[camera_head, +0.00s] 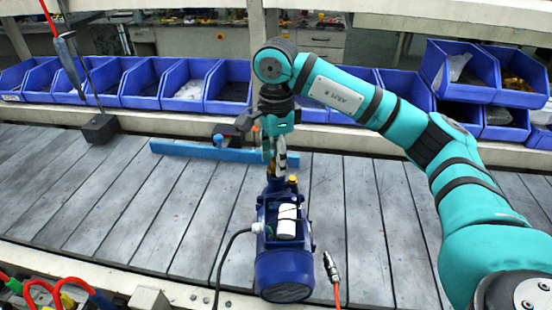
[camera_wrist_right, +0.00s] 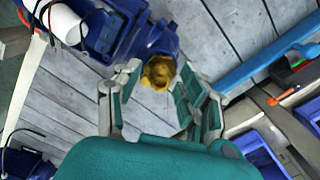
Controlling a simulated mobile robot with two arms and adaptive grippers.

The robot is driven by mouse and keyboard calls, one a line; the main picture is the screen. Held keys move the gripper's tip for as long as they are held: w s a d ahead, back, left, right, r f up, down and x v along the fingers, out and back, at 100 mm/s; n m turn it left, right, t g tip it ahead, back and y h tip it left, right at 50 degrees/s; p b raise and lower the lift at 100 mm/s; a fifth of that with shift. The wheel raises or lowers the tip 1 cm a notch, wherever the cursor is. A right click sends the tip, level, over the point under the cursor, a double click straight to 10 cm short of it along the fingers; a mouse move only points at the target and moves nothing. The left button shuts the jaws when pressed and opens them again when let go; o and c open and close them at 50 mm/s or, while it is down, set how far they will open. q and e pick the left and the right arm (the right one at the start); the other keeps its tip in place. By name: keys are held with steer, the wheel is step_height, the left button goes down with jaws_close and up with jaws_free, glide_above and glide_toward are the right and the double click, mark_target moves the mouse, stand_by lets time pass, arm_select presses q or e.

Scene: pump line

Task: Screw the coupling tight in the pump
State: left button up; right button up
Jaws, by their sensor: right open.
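In the right wrist view, a yellow brass-coloured coupling (camera_wrist_right: 158,72) sits in the round blue port of the pump (camera_wrist_right: 128,32). My right gripper (camera_head: 275,165) points down over the far end of the pump. The right wrist view shows its fingers (camera_wrist_right: 162,90) spread apart, with the coupling between or just beyond their tips. I cannot tell whether they touch it. My left gripper is not in view.
A blue bar (camera_head: 190,150) lies behind the pump. A dark block (camera_head: 100,128) stands at the back left. Blue bins (camera_head: 183,88) line the back. An orange hose with a metal connector (camera_head: 330,267) lies right of the pump. The table's left side is mostly clear.

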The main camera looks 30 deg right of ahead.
steer(key=n, duration=0.3)
steer(key=shift+b, duration=0.35)
stand_by(0.4)
jaws_close()
steer(key=shift+m, duration=1.5)
steer(key=shift+m+p, duration=0.4)
steer(key=shift+m, duration=1.3)
